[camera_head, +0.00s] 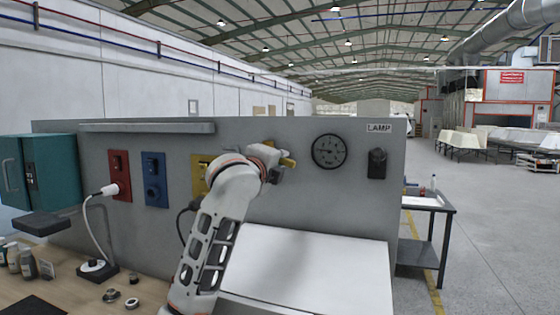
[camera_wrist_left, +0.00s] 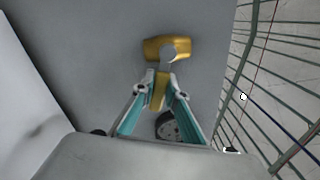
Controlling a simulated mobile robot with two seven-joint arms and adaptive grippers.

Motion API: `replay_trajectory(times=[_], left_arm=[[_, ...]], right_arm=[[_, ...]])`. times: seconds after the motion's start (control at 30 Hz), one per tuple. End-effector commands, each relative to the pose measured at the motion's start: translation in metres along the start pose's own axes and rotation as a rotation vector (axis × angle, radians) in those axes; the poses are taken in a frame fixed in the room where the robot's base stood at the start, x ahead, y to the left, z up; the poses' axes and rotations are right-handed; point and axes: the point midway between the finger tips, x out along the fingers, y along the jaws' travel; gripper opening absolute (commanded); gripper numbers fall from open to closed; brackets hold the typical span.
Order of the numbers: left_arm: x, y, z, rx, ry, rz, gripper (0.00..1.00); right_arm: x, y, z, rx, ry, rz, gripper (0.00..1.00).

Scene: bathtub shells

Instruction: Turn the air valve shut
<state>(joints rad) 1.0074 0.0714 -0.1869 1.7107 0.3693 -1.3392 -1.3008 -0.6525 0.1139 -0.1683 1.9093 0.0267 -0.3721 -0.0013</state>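The yellow air valve (camera_head: 288,162) is on the grey panel, left of the round gauge (camera_head: 329,151). My left gripper (camera_head: 277,168) is at it and hides part of it in the head view. In the left wrist view the valve's yellow body (camera_wrist_left: 157,47) has a grey hub, and its yellow lever (camera_wrist_left: 158,92) runs between the two fingers. The left gripper (camera_wrist_left: 161,84) appears shut on this lever, with a fingertip on either side. The right gripper is not in view.
The panel also bears a red box (camera_head: 119,175), a blue box (camera_head: 154,179), a partly hidden yellow plate (camera_head: 198,174) and a black switch (camera_head: 377,163) under a LAMP label. A white sloped surface (camera_head: 305,268) lies below. Bottles (camera_head: 28,264) stand at the left.

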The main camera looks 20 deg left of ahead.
Motion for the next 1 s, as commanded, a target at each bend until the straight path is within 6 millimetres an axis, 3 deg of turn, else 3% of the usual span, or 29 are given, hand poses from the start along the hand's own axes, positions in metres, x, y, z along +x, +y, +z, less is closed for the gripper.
replay_trajectory(times=[0.23,0.6,0.93,0.97,1.0], left_arm=[[0.0,-0.002,0.0,-0.036,0.0,0.0,0.0],[0.0,-0.014,0.002,-0.306,0.0,0.001,0.0],[0.0,-0.015,0.002,-0.326,0.001,0.0,0.0],[0.0,-0.015,0.002,-0.326,0.001,0.0,0.18],[0.0,-0.015,0.002,-0.326,0.001,-0.001,0.28]], right_arm=[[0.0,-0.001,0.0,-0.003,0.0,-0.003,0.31],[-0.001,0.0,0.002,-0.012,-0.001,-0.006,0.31],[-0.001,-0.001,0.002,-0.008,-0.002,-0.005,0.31],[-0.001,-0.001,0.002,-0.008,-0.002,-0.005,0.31],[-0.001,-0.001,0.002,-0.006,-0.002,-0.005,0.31]])
